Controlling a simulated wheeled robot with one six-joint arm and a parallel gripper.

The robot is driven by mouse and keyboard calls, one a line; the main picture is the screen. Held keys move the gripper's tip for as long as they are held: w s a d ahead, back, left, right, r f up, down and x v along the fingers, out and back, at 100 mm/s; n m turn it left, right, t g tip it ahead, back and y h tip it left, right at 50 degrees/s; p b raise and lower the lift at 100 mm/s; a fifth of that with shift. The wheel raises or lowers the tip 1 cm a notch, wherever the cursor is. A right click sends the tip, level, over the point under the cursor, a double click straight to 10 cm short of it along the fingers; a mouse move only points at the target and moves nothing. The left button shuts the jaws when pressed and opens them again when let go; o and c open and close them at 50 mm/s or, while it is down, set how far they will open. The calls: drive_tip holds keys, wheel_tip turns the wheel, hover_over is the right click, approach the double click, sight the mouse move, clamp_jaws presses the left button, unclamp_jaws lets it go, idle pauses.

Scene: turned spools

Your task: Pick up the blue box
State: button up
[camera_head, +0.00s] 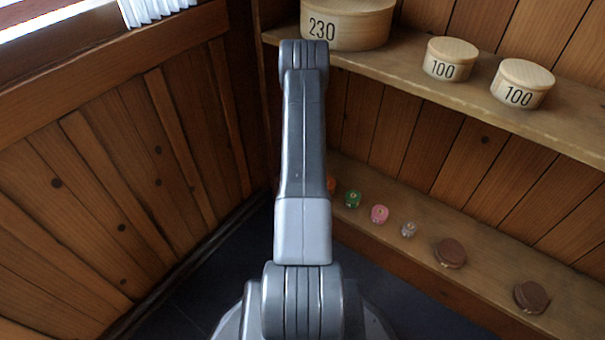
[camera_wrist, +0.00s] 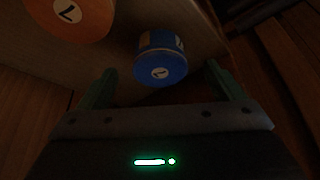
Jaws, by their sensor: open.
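The blue box (camera_wrist: 160,67) is a small round box with a light label marked with a digit, in the upper middle of the wrist view. My gripper (camera_wrist: 157,80) is open, with one green finger to the left of the blue box and the other to its right. The box lies between the lines of the two fingers, and neither finger visibly touches it. In the head view my own arm covers the middle, and neither the blue box nor my gripper shows there.
An orange round box (camera_wrist: 70,14) is left of the blue one. On the lower shelf (camera_head: 490,262) stand a green box (camera_head: 353,198), a pink box (camera_head: 380,214), a small grey box (camera_head: 408,229) and two brown ones (camera_head: 449,252). Large wooden boxes (camera_head: 451,59) stand on the upper shelf.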

drive_tip(key=shift+w+a+f, duration=0.1)
drive_tip(key=shift+w+f, duration=0.5)
drive_tip(key=shift+f, duration=0.1)
drive_tip(key=shift+x, duration=1.5)
drive_tip(key=shift+w+r, duration=0.1)
drive_tip(key=c, duration=1.1)
drive_tip(key=shift+r, duration=0.15)
